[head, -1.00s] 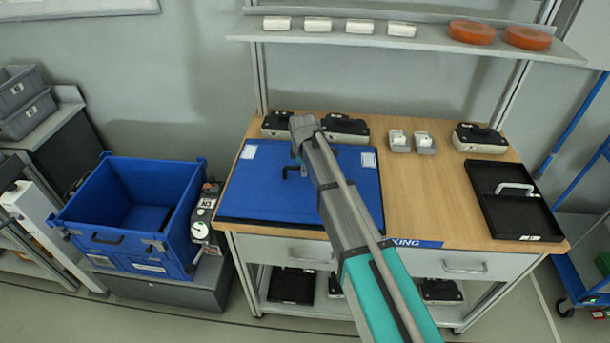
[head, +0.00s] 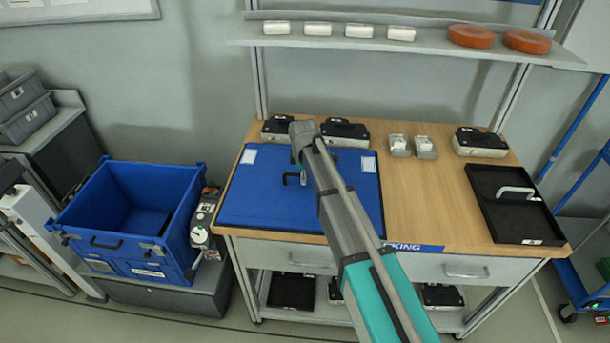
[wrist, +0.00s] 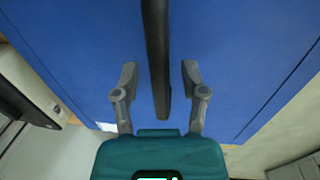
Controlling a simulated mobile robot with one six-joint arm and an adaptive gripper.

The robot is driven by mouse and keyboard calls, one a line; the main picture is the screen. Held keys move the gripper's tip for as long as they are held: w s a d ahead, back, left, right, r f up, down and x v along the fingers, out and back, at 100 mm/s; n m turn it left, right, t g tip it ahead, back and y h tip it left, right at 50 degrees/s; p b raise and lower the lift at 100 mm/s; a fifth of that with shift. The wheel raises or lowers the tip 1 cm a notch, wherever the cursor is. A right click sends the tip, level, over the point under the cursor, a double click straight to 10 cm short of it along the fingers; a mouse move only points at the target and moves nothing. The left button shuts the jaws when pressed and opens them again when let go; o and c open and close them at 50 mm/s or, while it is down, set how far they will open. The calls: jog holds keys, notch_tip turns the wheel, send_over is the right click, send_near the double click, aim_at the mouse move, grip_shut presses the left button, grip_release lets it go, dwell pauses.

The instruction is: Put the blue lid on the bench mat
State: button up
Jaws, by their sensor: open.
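The blue lid (head: 258,200) lies flat on the left part of the wooden bench, with white labels near its far corners. Its dark handle (head: 290,178) stands up near the middle, partly hidden behind my arm. In the wrist view my gripper (wrist: 160,80) is open, with one finger on each side of the dark handle (wrist: 157,50). The fingers show gaps to the handle, and the blue lid (wrist: 235,60) fills most of the view behind them. I cannot make out a separate bench mat; the lid may cover it.
An open blue crate (head: 72,212) stands left of the bench beside a gauge device (head: 200,236). Dark-topped devices (head: 345,131) line the bench's back. A black tray (head: 482,205) with a white handle piece lies at right. Bare wood (head: 425,195) is free between lid and tray.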

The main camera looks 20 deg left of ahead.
jog(key=shift+r, duration=0.1)
notch_tip(320, 180, up, 12)
jog(key=s+p, duration=0.1)
jog(key=p, duration=1.1)
jog(key=shift+s+d, duration=0.2)
jog(key=shift+s, duration=0.1)
dwell(0.7)
jog(key=s+d+m, duration=0.3)
jog(key=d+m, duration=0.6)
jog(key=d, duration=1.4)
jog(key=s+d+m, duration=0.6)
jog(key=d, duration=0.4)
jog(key=s+d+m+g, duration=0.1)
jog(key=s+d+m, duration=0.4)
jog(key=d, duration=0.5)
jog(key=shift+s+d+f+m+g, duration=0.2)
jog(key=shift+s+f+m+g, duration=0.15)
jog(key=shift+s, duration=0.35)
jog(key=shift+r, duration=0.1)
